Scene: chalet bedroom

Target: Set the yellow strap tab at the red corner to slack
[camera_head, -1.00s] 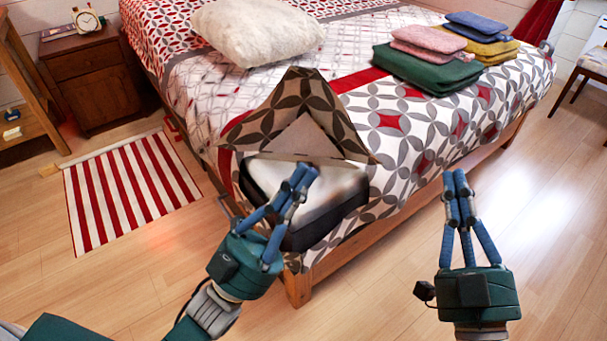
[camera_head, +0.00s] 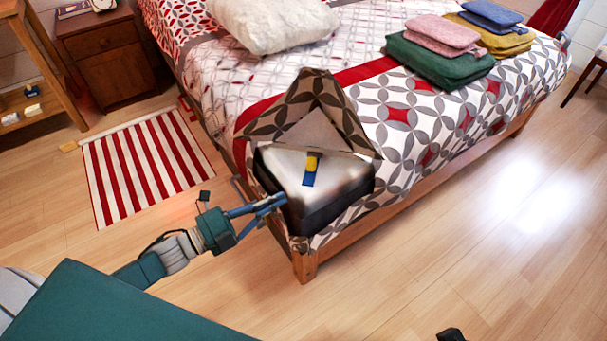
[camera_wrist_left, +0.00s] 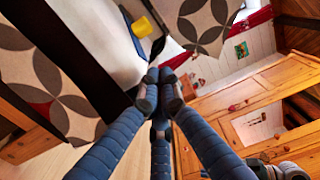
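The yellow tab (camera_head: 313,160) sits at the upper part of a short blue strap (camera_head: 309,178) on the white mattress corner (camera_head: 338,180), below the folded-back cover (camera_head: 308,105). The tab also shows yellow in the left wrist view (camera_wrist_left: 145,27), beyond the fingertips. My left gripper (camera_head: 281,199) is beside the left face of the mattress corner, lower left of the strap and apart from the tab. Its fingers come together at the tips in the wrist view (camera_wrist_left: 161,84), with nothing seen between them. Of my right arm only a dark bit shows at the bottom edge.
The bed's wooden frame and leg (camera_head: 305,266) stand below the corner. Folded cloths (camera_head: 440,62) lie on the bed at the right. A striped red-and-white rug (camera_head: 148,165) and a nightstand (camera_head: 100,55) are on the left. The floor at right is clear.

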